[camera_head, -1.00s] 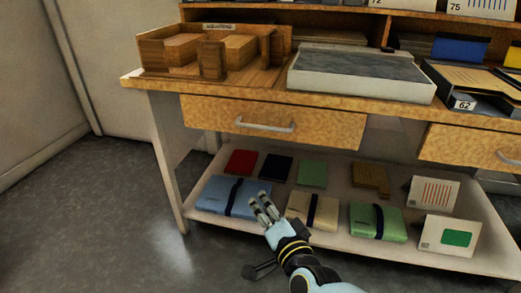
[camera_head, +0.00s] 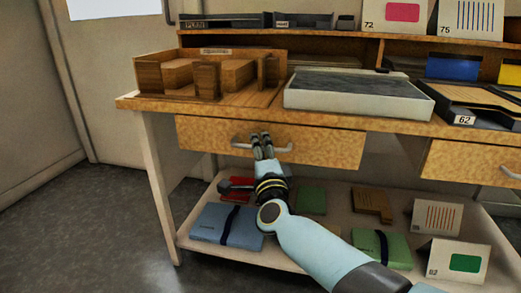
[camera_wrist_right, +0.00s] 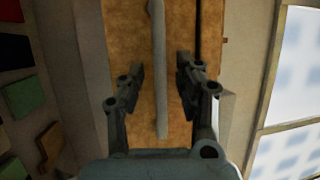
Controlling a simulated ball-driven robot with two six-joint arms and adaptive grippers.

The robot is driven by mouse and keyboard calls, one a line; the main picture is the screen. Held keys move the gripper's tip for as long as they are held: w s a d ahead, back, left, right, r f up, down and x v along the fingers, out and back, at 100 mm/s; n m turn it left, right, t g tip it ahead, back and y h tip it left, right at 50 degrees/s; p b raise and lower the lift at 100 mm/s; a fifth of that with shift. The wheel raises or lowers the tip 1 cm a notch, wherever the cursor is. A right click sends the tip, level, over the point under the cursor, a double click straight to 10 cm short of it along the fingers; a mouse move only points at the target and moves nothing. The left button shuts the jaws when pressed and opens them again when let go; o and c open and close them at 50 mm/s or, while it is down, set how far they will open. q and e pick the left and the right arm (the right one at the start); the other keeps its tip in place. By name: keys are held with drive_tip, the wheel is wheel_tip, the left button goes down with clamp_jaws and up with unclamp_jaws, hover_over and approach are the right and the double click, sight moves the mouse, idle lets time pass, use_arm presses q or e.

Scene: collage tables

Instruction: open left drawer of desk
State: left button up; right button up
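The left drawer (camera_head: 325,148) is a light wooden front under the desk top, and it looks closed. Its grey bar handle (camera_head: 240,145) is partly hidden by my right gripper (camera_head: 262,142), which points at it from the front. In the right wrist view the handle (camera_wrist_right: 158,100) runs up the picture between the two fingers of the right gripper (camera_wrist_right: 161,70). The fingers are open, with a gap on both sides of the bar. The drawer front (camera_wrist_right: 130,35) lies beyond them. My left gripper is not in view.
A wooden organizer (camera_head: 207,80) and a grey-topped tray (camera_head: 358,95) stand on the desk top (camera_head: 125,101). A second drawer (camera_head: 465,165) is at the right. The lower shelf (camera_head: 285,250) holds books and cards below my right arm.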

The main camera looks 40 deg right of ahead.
clamp_jaws()
drive_tip(key=shift+f, duration=0.1)
idle(0.5)
